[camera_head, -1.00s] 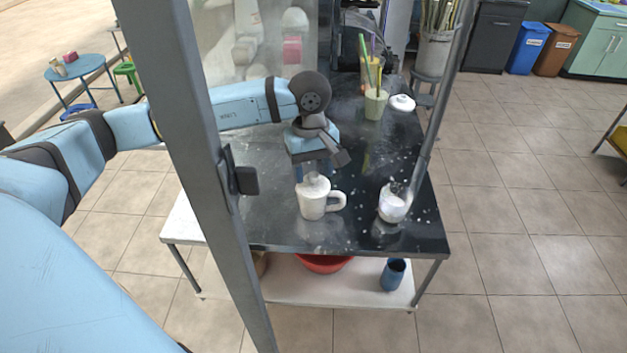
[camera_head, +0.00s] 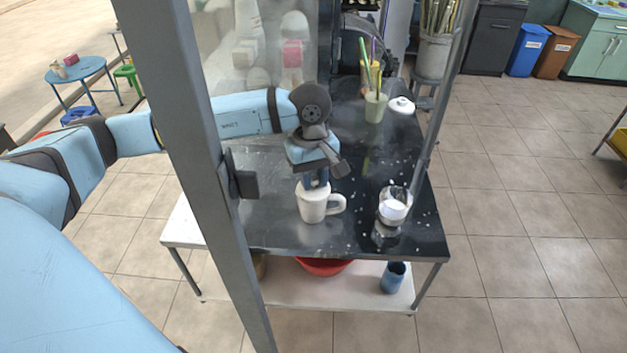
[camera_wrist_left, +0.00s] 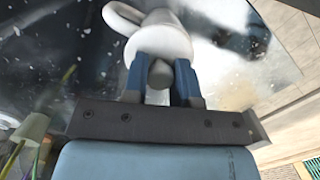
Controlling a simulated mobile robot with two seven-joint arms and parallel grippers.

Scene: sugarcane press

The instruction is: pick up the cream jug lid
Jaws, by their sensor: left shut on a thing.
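The cream jug (camera_head: 313,206) stands upright on the dark table, with its handle to the right in the head view. My left gripper (camera_head: 317,183) points down over the jug's top and is shut on its lid. In the left wrist view the blue fingers (camera_wrist_left: 161,82) straddle the middle of the whitish lid (camera_wrist_left: 158,42), with a grey rounded piece between them. The lid is at the jug's mouth; I cannot tell whether there is a gap. The gripper hides most of the lid in the head view. My right gripper is not in view.
A clear glass vessel with white contents (camera_head: 393,206) stands right of the jug. A pale green cup with straws (camera_head: 375,106) and a white lidded pot (camera_head: 401,105) stand at the back. A grey post (camera_head: 205,150) rises left of the jug. The table's front edge is close.

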